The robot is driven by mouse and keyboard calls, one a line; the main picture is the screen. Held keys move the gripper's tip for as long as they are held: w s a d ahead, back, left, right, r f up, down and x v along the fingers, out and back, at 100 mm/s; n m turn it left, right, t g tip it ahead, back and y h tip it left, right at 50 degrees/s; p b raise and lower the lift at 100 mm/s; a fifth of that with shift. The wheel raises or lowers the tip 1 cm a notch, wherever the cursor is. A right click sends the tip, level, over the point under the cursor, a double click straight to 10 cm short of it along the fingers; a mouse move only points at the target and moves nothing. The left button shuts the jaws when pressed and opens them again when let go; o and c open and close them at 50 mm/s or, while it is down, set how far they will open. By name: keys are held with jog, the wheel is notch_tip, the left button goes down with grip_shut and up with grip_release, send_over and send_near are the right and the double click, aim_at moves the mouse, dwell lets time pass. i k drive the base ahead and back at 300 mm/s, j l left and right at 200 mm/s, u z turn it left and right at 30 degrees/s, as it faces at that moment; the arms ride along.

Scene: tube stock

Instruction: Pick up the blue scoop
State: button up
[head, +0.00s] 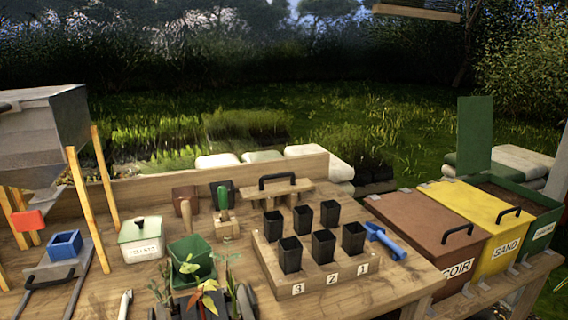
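The blue scoop (390,246) lies on the wooden bench, just right of the wooden block that holds black pots. Its wider end points to the upper left, close to the block, and its handle runs toward the lower right. I cannot tell whether it touches the block. Nothing covers it from this view. I cannot make out my gripper in the head view.
The wooden block (318,285) holds several black pots. Right of the scoop stand a brown COIR bin (415,222) and a yellow SAND bin (470,210). A green pot (190,252) and seedlings stand front left, near a labelled tin (140,240).

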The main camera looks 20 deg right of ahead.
aim_at(381, 238)
jog(key=i+z, duration=0.45)
jog(key=z, duration=1.1)
jog(key=k, duration=0.05)
